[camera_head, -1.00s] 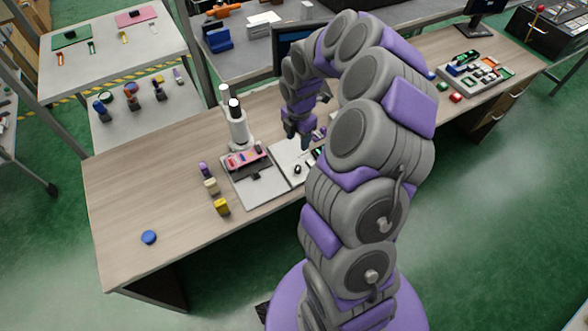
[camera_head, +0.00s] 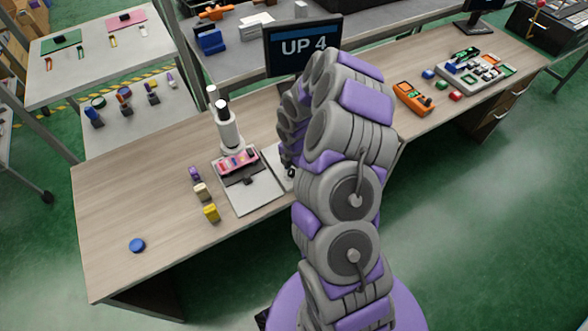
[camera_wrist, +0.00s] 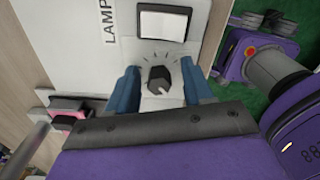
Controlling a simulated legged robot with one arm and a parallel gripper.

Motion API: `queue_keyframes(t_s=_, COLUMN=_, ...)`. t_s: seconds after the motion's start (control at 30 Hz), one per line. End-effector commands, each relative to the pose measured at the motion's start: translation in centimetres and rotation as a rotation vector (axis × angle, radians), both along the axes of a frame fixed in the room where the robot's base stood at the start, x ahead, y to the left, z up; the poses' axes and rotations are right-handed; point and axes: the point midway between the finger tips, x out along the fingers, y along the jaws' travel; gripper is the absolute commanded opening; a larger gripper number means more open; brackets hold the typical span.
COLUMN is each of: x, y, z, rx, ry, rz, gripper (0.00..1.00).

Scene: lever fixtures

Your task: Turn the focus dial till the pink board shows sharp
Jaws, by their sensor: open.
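The pink board (camera_head: 238,160) lies on the stage of a white microscope (camera_head: 228,125); a pink piece also shows at the lower left of the wrist view (camera_wrist: 68,117). In the wrist view a dark knob (camera_wrist: 159,80) with a pale pointer mark sits on a light panel (camera_wrist: 140,50), beside the lettering "LAMP". I cannot tell whether this knob is the focus dial. My gripper (camera_wrist: 160,88) is open, with one blue finger on each side of the knob. Contact cannot be told. In the head view my arm hides the gripper and knob.
A monitor (camera_head: 304,46) behind the arm reads "UP 4". Purple, cream and yellow blocks (camera_head: 202,191) stand left of the microscope. A blue disc (camera_head: 137,245) lies on clear desk at the left. An orange device (camera_head: 413,98) lies right of my arm.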

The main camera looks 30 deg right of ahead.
Motion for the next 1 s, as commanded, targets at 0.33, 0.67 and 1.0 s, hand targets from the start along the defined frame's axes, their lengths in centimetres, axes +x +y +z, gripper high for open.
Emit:
queue_keyframes(t_s=0.33, x=0.0, y=0.26, z=-0.07, rx=-0.002, ry=0.0, rz=0.002, gripper=0.45)
queue_keyframes(t_s=0.67, x=0.06, y=-0.18, z=-0.14, rx=0.001, ry=-0.001, rz=0.001, gripper=0.13)
queue_keyframes(t_s=1.0, x=0.01, y=0.12, z=-0.08, rx=-0.001, ry=0.001, rz=-0.004, gripper=0.0)
